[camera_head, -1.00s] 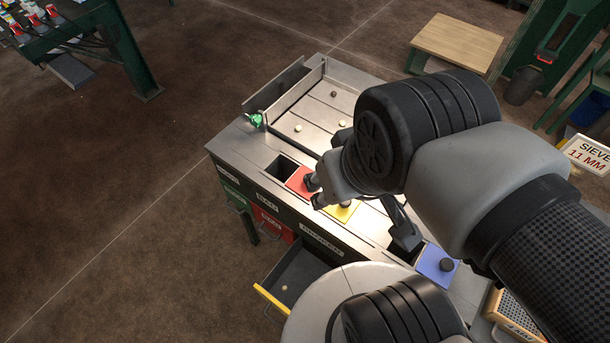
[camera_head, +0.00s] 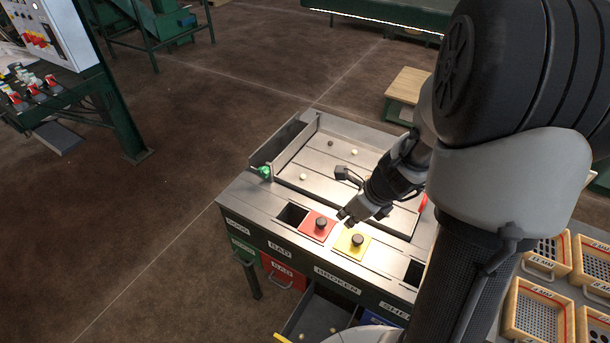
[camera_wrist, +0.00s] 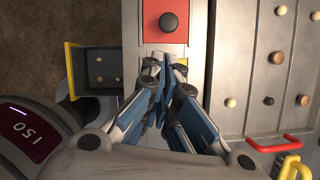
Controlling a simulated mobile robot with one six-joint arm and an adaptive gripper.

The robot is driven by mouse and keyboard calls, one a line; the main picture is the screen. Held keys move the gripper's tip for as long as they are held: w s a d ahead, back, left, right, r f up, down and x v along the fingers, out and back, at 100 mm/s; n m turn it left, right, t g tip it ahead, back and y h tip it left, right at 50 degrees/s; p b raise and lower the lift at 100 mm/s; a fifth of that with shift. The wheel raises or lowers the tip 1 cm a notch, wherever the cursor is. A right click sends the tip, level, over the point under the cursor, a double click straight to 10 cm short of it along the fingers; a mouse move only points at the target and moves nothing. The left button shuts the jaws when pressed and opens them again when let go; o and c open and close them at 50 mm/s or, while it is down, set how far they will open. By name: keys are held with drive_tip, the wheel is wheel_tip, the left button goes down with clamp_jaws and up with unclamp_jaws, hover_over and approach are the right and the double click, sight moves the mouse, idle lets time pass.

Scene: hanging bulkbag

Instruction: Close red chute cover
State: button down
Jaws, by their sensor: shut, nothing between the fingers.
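The red chute cover (camera_head: 314,230) is a flat square plate with a black knob, on top of the grey sorting table. It lies just right of a dark open chute hole (camera_head: 292,214), above the BAD label. The open hole is out of the wrist view.
The table's raised-edge tray (camera_head: 330,165) holds several small balls. Another dark opening (camera_head: 414,272) lies right of the yellow cover. An open drawer (camera_head: 320,315) sticks out below. Sieve trays (camera_head: 535,318) stand at the right. A green knob (camera_head: 264,171) is at the table's left corner.

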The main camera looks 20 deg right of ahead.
sight(306, 224)
drive_tip(key=shift+m, duration=0.3)
drive_tip(key=b+x, duration=0.2)
drive_tip(key=x, duration=0.1)
drive_tip(key=b+x, duration=0.2)
drive_tip(key=x, duration=0.2)
drive_tip(key=b+x, duration=0.2)
drive_tip(key=x, duration=0.1)
drive_tip(key=shift+d+f, duration=0.3)
drive_tip(key=shift+f, duration=0.05)
drive_tip(key=w+a+p, duration=0.1)
drive_tip(key=w+a, duration=0.1)
drive_tip(key=w+a+p, duration=0.1)
drive_tip(key=w+a, duration=0.1)
drive_tip(key=w, duration=0.1)
drive_tip(key=w+a+p, duration=0.2)
drive_tip(key=shift+w+r, duration=0.1)
drive_tip(key=shift+w, duration=0.05)
drive_tip(key=shift+d, duration=0.1)
